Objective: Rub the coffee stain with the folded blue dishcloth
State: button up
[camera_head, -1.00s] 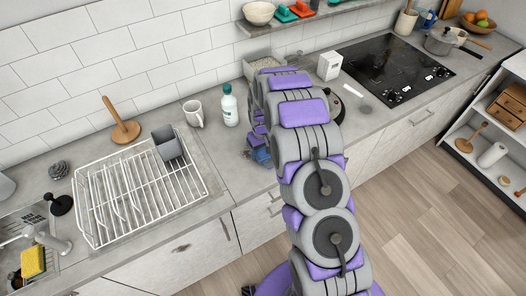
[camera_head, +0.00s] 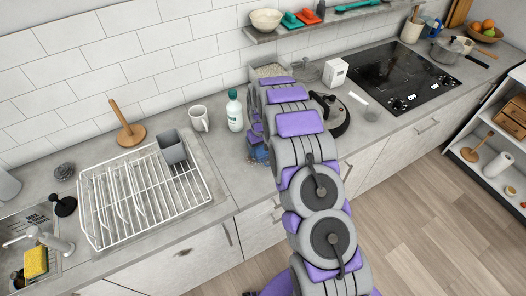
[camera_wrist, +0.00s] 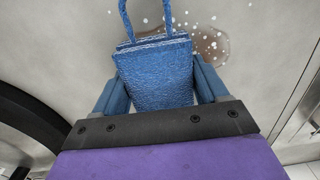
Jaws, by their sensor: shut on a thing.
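The folded blue dishcloth (camera_wrist: 155,75) fills the middle of the wrist view, with a loop at its far end. My gripper (camera_wrist: 160,88) is shut on it, one blue finger on each side. The brown coffee stain (camera_wrist: 208,45) lies on the grey counter, just beyond and to the right of the cloth, with white specks over and around it. The cloth covers part of that area; whether it touches the counter I cannot tell. In the head view my arm hides most of the gripper, and a little blue (camera_head: 258,153) shows at its left edge.
A white bottle (camera_head: 234,110) and a mug (camera_head: 199,118) stand left of my arm. A wire dish rack (camera_head: 140,195) is farther left.

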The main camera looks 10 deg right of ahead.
jog(key=shift+w+a, duration=0.15)
jog(key=shift+w, duration=0.15)
jog(key=shift+r+p, duration=0.65)
jog(key=shift+r, duration=2.9)
